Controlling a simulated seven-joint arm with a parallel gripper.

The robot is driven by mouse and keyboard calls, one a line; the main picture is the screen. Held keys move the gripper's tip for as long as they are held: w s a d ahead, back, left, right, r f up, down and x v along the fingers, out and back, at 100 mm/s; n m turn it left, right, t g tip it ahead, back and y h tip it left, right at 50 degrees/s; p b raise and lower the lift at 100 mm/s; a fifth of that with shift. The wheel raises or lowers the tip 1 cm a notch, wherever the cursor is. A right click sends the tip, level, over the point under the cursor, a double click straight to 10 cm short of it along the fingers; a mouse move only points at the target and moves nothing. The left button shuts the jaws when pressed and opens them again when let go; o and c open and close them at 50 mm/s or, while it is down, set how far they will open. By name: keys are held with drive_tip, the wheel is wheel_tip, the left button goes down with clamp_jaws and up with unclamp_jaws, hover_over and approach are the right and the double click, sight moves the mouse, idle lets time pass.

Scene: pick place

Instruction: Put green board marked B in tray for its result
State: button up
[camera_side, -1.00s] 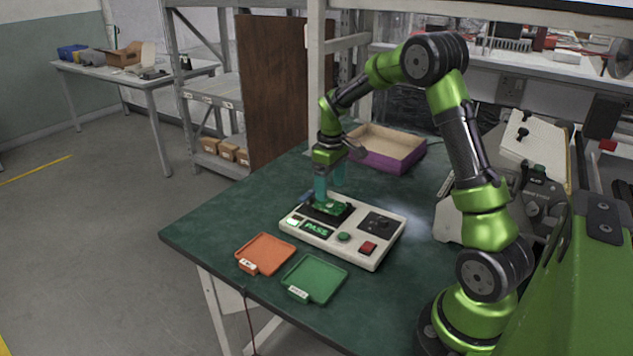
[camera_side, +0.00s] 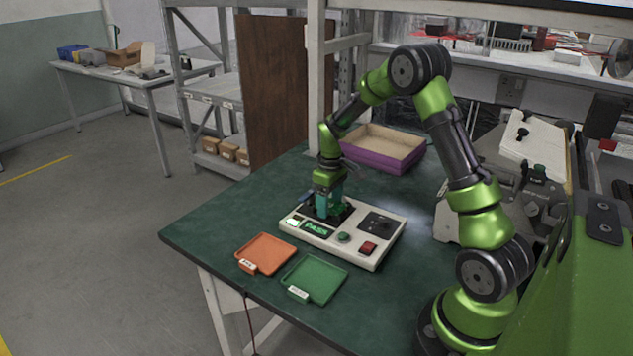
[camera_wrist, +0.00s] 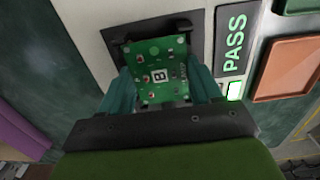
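The green board marked B (camera_wrist: 160,75) lies at the dark nest (camera_wrist: 158,25) of the white tester, seen in the wrist view. My gripper (camera_wrist: 161,88) points down over it, with one teal finger against each side of the board, and appears shut on it. In the side view my gripper (camera_side: 328,212) is low at the tester (camera_side: 350,252) and mostly hides the board. The tester's display (camera_side: 317,228) reads PASS in green. A green tray (camera_side: 314,279) and an orange tray (camera_side: 266,253) lie empty in front of the tester, each with a small label too small to read.
A purple-sided open box (camera_side: 382,160) stands at the back of the table, behind my gripper. The tester has a green button, a red switch and a black knob. Green table top is free at the left.

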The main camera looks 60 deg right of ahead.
drive_tip(key=shift+c, duration=1.1)
drive_tip(key=shift+r, duration=3)
drive_tip(key=shift+a, duration=0.1)
drive_tip(key=a+r+n, duration=0.1)
drive_tip(key=a+r, duration=0.1)
drive_tip(key=a, duration=0.4)
approach(315, 279)
drive_tip(key=shift+m, duration=0.5)
wheel_tip(315, 279, down, 6)
drive_tip(key=shift+f, duration=0.25)
